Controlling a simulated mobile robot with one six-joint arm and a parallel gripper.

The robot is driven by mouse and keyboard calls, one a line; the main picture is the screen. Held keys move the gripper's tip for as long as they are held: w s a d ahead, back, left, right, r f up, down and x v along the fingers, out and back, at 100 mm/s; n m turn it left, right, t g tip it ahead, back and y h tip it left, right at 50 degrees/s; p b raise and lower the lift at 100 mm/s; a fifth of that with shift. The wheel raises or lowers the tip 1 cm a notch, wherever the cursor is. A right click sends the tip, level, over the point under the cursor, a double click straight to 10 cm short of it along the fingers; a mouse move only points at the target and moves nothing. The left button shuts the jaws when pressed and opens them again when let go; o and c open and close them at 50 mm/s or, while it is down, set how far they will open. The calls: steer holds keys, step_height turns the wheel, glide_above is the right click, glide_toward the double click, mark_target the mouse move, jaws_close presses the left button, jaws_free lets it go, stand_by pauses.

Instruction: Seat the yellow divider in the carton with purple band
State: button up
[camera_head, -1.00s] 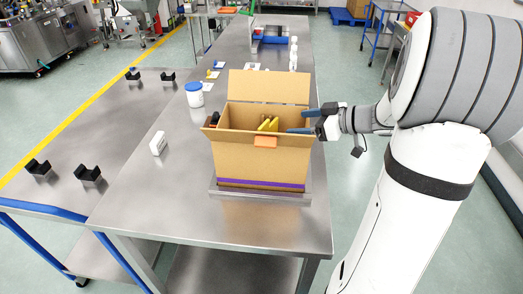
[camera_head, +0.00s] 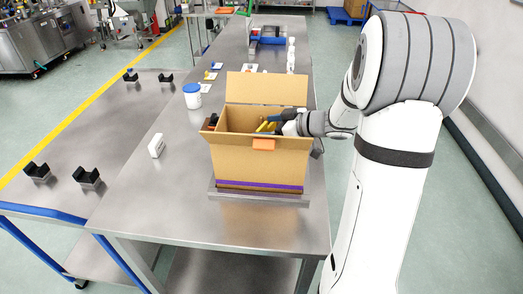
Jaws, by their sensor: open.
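The carton with purple band (camera_head: 258,171) stands upright with its flaps open on a low metal tray, near the front of the table. The purple band runs along its bottom edge. The yellow divider (camera_head: 263,127) shows as yellow strips inside the carton, partly hidden by the front wall and my gripper. I cannot tell how deep it sits. My gripper (camera_head: 275,119) is open, its blue-grey fingers reaching over the carton's right side into the opening, close beside the yellow divider. Whether the fingers touch it cannot be told.
A white jar with blue lid (camera_head: 192,96) and a small white box (camera_head: 157,146) stand left of the carton. Black holders (camera_head: 87,177) sit on the left table. The table's left front is clear.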

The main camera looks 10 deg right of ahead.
steer(key=shift+c, duration=0.6)
steer(key=c, duration=1.3)
